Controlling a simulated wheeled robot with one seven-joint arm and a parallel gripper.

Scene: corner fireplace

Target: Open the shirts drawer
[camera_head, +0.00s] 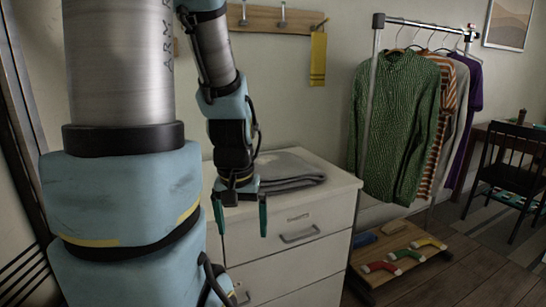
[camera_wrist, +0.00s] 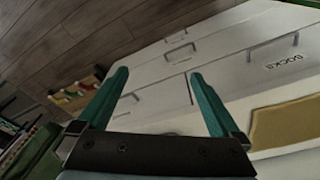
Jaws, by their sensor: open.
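A white chest of drawers (camera_head: 325,185) stands against the wall. Its top drawer (camera_head: 330,247) has a grey bar handle (camera_head: 300,235) and a small label too small to read; it looks closed. A lower drawer shows below, partly hidden by my arm. In the wrist view, one drawer front reads SOCKS (camera_wrist: 283,63), beside a bar handle (camera_wrist: 272,47). I cannot read a shirts label. My gripper (camera_head: 243,232) points down in front of the chest, its teal fingers apart and empty. They also show spread over the white fronts in the wrist view (camera_wrist: 160,73).
A clothes rack with a green shirt (camera_head: 400,125) and a low wooden bench (camera_head: 400,262) with socks stand to the right. A dark chair (camera_head: 507,170) is farther right. A yellowish patch (camera_wrist: 285,127) is unclear.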

